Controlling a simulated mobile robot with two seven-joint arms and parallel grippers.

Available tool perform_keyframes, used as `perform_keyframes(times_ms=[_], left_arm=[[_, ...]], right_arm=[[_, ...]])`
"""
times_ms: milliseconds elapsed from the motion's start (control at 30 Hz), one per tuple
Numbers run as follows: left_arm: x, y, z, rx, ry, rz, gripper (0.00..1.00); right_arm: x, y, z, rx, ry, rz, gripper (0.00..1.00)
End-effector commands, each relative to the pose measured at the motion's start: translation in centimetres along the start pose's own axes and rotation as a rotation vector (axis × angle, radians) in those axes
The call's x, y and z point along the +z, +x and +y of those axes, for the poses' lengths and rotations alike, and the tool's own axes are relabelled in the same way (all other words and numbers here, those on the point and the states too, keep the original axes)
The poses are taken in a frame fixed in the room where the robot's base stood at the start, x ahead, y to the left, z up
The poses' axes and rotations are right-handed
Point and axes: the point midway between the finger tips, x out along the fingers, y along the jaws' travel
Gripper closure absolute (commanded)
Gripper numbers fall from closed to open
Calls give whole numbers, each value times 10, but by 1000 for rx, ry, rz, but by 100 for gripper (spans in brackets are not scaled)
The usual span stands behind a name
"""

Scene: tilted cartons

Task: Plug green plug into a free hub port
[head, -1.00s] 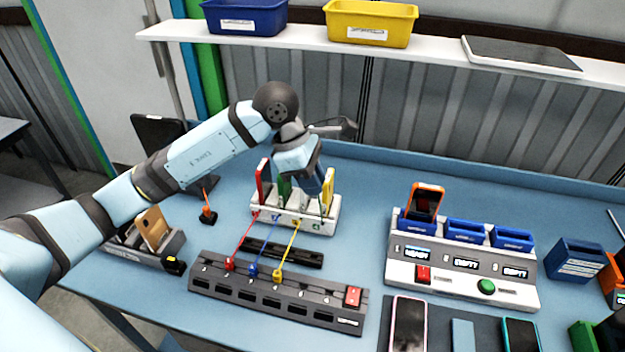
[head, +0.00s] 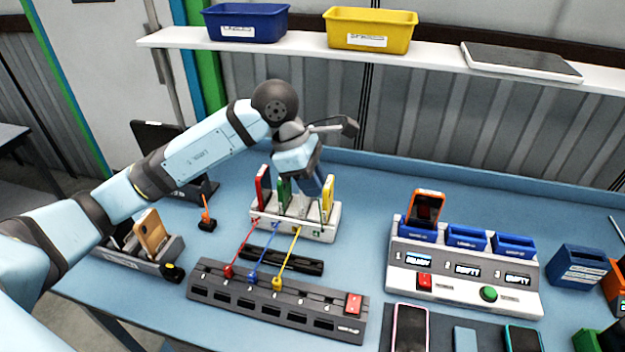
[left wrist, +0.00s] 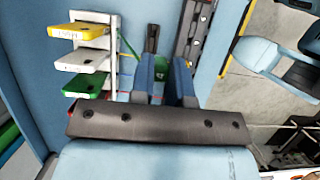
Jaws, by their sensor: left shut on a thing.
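The hub (head: 270,298) is a long dark strip with a red switch at its right end. Red (head: 229,271), blue (head: 253,275) and yellow (head: 278,282) plugs sit in its left ports, with cables running back to the white phone stand (head: 322,234). The ports to the right of the yellow plug look empty. My left gripper (head: 318,190) is over the right part of the stand, behind the hub. In the left wrist view its blue fingers (left wrist: 165,70) are shut on the green plug (left wrist: 158,62), which is mostly hidden by them. My right gripper is not in view.
A black strip (head: 281,261) lies between stand and hub. A charging station (head: 465,272) stands right; a grey holder (head: 172,252) stands left. Table between hub and charging station is clear.

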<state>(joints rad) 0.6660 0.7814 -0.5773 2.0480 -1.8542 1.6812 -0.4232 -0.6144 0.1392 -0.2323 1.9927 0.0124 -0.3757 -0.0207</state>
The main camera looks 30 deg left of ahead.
Motion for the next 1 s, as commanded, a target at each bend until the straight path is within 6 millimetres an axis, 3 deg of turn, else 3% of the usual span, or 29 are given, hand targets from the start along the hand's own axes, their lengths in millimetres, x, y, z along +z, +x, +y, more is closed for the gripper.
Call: perform_keyframes(times_ms=[1000], left_arm=[[-24,60,0,0,0,0,100]], right_arm=[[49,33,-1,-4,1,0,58]])
